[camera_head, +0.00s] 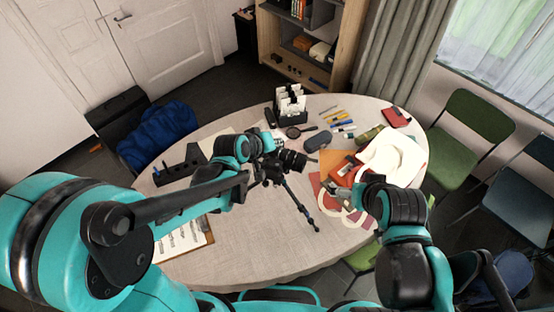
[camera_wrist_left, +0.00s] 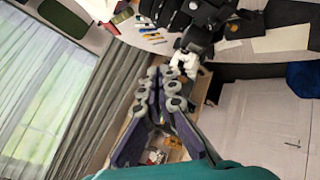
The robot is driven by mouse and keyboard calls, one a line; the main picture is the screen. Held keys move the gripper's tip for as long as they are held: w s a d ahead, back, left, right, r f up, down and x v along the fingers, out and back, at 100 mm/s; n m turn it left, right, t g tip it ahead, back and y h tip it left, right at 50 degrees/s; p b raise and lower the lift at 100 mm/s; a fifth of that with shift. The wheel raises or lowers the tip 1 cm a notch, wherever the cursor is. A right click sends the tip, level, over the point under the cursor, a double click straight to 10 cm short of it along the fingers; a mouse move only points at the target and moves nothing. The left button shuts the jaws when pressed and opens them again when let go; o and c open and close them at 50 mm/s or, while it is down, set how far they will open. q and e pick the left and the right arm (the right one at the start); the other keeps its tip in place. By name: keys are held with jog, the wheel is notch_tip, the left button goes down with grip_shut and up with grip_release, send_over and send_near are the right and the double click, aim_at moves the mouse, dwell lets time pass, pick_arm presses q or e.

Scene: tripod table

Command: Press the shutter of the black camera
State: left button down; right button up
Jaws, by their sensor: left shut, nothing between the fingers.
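The black camera (camera_head: 291,160) stands on a small black tripod (camera_head: 300,200) near the middle of the round table (camera_head: 240,240). Its lens points right in the head view. My left gripper (camera_head: 262,172) is close beside the camera's left side, and my wrist partly hides the camera body. The shutter button cannot be made out.
A white tote bag (camera_head: 392,160) lies near my right gripper, by an orange-red item (camera_head: 343,172). A clipboard (camera_head: 182,241) is at the front left.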

pick_arm(q)
jog(key=shift+f, duration=0.1)
jog(key=b, duration=0.7)
send_over(276, 167)
notch_tip(276, 167, down, 8)
jog(key=shift+a+r, duration=0.1)
jog(key=shift+f+b, duration=0.3)
jog(key=shift+f, duration=0.1)
dwell(0.9)
jog(key=shift+f+b, duration=0.45)
jog(key=shift+b, duration=0.05)
jog(key=shift+f+b, duration=0.25)
jog(key=shift+b, duration=0.05)
dwell(0.3)
jog(key=shift+r, duration=0.15)
jog(key=shift+r+p, duration=0.55)
jog(key=shift+r, duration=0.05)
